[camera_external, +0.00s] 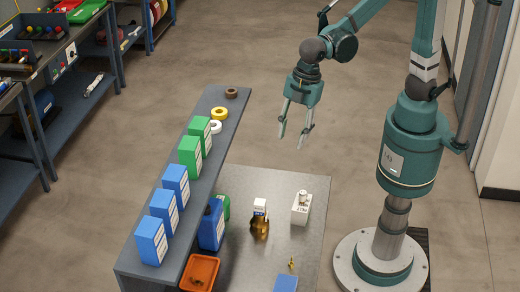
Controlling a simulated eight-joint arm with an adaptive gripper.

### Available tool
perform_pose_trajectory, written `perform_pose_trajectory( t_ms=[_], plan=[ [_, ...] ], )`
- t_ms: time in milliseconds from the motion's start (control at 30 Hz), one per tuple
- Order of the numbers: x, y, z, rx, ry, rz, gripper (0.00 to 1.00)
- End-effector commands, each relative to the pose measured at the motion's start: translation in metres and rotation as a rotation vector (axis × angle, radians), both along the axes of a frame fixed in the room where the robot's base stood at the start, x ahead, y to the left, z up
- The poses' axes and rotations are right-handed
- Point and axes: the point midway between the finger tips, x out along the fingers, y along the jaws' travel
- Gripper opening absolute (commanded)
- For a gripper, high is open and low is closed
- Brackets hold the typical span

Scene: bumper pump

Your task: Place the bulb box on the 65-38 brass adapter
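My gripper (293,139) hangs in the air above and behind the bench, fingers pointing down, apart and empty. A small white box with dark print (260,205), which looks like the bulb box, shows near the middle of the lower bench top. A shiny golden-brown piece (259,228), which may be the 65-38 brass adapter, is directly below it in the picture. Their edges meet in this view; I cannot tell whether the box rests on the piece or stands behind it. My gripper is well apart from both.
A white labelled block (300,212) stands to the right, a small brass-coloured part (291,265) and blue box (286,284) in front. The raised shelf (205,168) on the left carries blue and green boxes and tape rolls. An orange bin (200,271) and blue container (211,226) sit beside it.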

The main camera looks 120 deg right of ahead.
Motion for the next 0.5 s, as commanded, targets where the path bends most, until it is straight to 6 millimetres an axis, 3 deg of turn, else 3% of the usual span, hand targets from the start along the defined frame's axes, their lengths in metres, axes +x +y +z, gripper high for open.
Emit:
perform_pose_trajectory(
  t_ms=[500],
  plan=[
    [-0.084,0.002,0.037,0.041,-0.122,-0.147,0.37]
  ],
)
